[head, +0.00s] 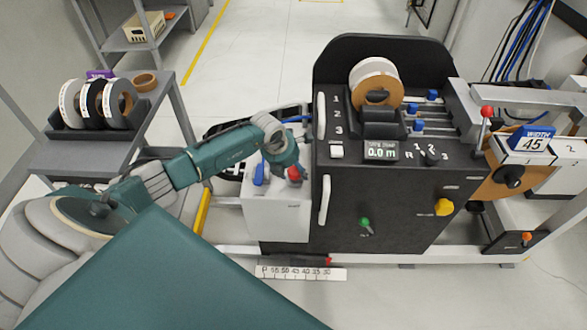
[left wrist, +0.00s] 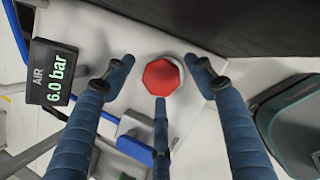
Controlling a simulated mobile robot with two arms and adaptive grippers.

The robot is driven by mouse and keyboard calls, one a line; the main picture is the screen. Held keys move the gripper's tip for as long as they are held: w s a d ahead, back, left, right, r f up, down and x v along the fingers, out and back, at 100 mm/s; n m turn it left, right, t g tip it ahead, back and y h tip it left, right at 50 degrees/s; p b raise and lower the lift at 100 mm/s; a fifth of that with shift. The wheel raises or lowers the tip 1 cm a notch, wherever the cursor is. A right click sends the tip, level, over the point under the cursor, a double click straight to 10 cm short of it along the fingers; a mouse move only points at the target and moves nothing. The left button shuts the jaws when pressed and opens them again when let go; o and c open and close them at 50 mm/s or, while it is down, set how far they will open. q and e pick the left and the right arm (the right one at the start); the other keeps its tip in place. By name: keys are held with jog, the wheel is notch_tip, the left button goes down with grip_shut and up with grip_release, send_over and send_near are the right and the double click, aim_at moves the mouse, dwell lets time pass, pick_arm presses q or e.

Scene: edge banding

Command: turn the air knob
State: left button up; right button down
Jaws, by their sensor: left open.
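A red octagonal knob (left wrist: 162,78) on a pale round base sits on the light grey box, near the centre of the left wrist view. It shows in the head view as a small red spot (head: 294,174) on the box's top. My left gripper (left wrist: 160,72) is open. Its blue fingers stand around the knob with gaps to either side, and one finger lies just below it; contact cannot be told. In the head view my left gripper (head: 288,158) reaches down over the knob and partly covers it. A display (left wrist: 51,75) at left reads AIR 6.0 bar. My right gripper is out of view.
A blue handle (head: 259,173) stands on the same box, left of the red knob. The black machine (head: 335,225) rises close on the right, with a green knob (head: 365,222) and yellow knob (head: 444,207). A shelf with tape rolls (head: 119,103) is at left.

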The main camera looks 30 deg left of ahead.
pick_arm(q)
jog(key=shift+c, duration=0.2)
jog(key=c, duration=1)
jog(key=shift+w+a+f+m+h+b, duration=0.1)
jog(key=shift+w+f+m+h+b, duration=0.15)
jog(key=shift+m+b, duration=0.6)
jog(key=shift+c, duration=0.3)
jog(key=shift+s+r+h+b, duration=0.1)
jog(key=shift+r+h+b, duration=0.2)
jog(key=shift+b, duration=0.35)
jog(key=shift+r+m, duration=0.1)
jog(key=shift+m, duration=0.15)
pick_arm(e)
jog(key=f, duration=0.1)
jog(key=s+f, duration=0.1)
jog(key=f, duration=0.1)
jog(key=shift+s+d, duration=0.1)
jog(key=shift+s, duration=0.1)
